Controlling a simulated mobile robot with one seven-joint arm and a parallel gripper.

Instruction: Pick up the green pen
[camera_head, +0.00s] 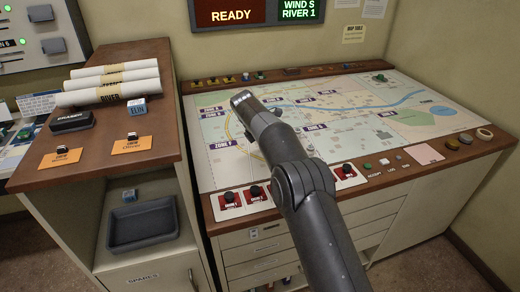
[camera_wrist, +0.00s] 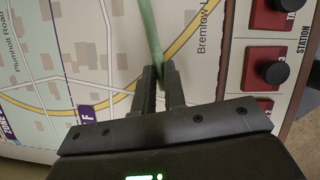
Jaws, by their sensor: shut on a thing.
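The green pen (camera_wrist: 149,28) shows in the wrist view as a slim green rod running from the top edge down to my fingertips. My gripper (camera_wrist: 158,80) is shut on the pen, with one dark finger on each side of its lower end. Behind them is the printed map (camera_wrist: 210,65), near a purple F label. In the head view my arm reaches over the map (camera_head: 350,135) on the console. I cannot make out the pen or the fingertips there. From these views I cannot tell how far the pen is above the map.
Red station switches (camera_wrist: 268,73) line the console's front edge, close to my gripper's right in the wrist view. A wooden-topped cabinet (camera_head: 100,150) on the left holds rolled papers (camera_head: 110,90), an eraser (camera_head: 72,121) and orange cards. Its shelf holds a dark tray (camera_head: 143,222).

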